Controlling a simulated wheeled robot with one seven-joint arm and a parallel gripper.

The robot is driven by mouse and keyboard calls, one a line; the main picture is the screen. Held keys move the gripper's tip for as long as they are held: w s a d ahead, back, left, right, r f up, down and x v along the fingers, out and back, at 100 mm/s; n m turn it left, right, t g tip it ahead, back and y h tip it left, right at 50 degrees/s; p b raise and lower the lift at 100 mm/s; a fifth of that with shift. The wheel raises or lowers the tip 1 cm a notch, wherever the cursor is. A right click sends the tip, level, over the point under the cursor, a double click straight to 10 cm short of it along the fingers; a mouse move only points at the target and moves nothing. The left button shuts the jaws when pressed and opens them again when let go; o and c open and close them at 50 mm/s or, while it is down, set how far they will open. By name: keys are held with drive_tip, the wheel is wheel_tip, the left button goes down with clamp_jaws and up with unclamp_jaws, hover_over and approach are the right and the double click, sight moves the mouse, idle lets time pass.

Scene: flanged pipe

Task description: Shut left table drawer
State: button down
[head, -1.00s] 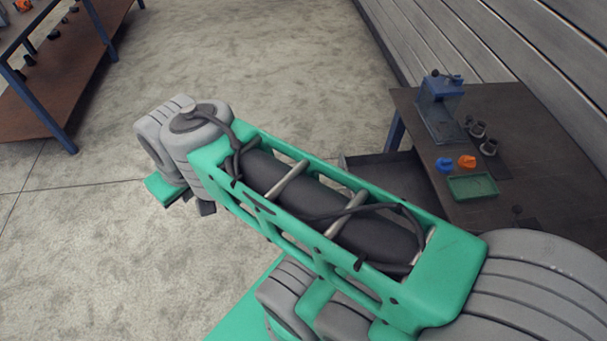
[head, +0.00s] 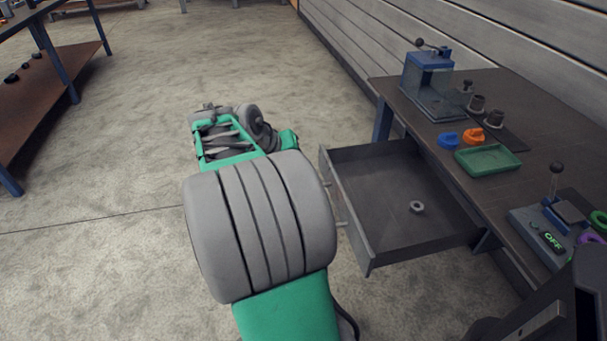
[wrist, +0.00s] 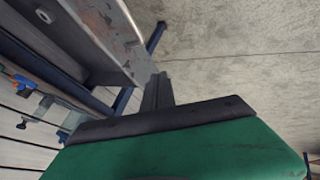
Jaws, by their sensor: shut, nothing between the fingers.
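The table drawer (head: 375,180) is pulled well out from the workbench, its front panel toward the left in the head view. A small grey nut (head: 417,207) lies inside it. The drawer also shows in the wrist view (wrist: 105,35), at upper left, with the nut (wrist: 45,15) in it. My gripper (wrist: 157,90) is shut and empty; its dark fingers are close to the end of the drawer wall in the wrist view. I cannot tell whether they touch it. In the head view my arm hides the fingers.
Another table (head: 60,100) stands at far left. The concrete floor between is clear.

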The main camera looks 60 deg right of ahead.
drive_tip(key=b, duration=0.2)
approach(324, 174)
wheel_tip(324, 174, down, 4)
drive_tip(key=w, duration=0.2)
drive_tip(key=s+d, duration=0.2)
drive_tip(key=d, duration=0.1)
drive_tip(key=shift+s, duration=0.1)
drive_tip(key=shift+r, duration=0.1)
drive_tip(key=shift+s, duration=0.1)
